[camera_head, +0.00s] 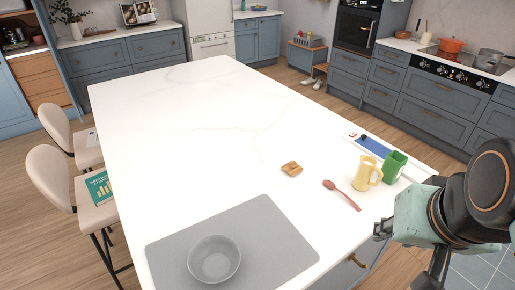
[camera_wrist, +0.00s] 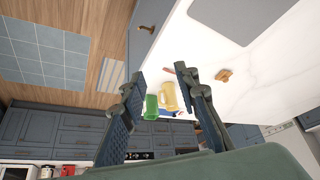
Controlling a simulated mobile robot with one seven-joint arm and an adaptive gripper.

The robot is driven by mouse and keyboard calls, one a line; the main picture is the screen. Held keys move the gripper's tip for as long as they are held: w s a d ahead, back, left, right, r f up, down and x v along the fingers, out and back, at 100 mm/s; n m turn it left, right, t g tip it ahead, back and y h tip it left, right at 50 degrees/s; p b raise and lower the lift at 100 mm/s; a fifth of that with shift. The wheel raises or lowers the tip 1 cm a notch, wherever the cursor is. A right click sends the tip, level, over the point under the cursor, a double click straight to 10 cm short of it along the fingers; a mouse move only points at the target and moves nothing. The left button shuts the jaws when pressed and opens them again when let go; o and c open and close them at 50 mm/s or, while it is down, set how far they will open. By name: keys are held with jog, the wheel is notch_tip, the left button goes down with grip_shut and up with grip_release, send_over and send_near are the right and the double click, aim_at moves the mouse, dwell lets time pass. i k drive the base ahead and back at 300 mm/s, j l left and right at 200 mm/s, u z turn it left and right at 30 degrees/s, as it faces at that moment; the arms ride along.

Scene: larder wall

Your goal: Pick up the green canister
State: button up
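The green canister (camera_head: 394,166) stands upright near the right edge of the white island counter, just right of a yellow jug (camera_head: 367,173). It also shows in the wrist view (camera_wrist: 151,107), between my two fingers and nearer the left one. My gripper (camera_wrist: 163,76) is open with nothing between its pads; the canister and jug are beyond it. In the head view my gripper is at the lower right, by the counter's edge and on the near side of the canister. Its fingertips are hard to make out there.
The yellow jug stands very close to the canister. A reddish spoon (camera_head: 342,194) and a small brown item (camera_head: 291,168) lie to the left. A blue flat item (camera_head: 373,146) lies behind. A grey mat (camera_head: 270,225) holds a grey bowl (camera_head: 214,259). The counter's middle is clear.

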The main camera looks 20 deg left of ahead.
aim_at(394, 163)
jog(key=u, duration=1.2)
jog(key=z, duration=1.55)
jog(key=i+l+u, duration=0.3)
jog(key=l, duration=0.25)
jog(key=i+l+u, duration=0.3)
jog(key=l, duration=0.35)
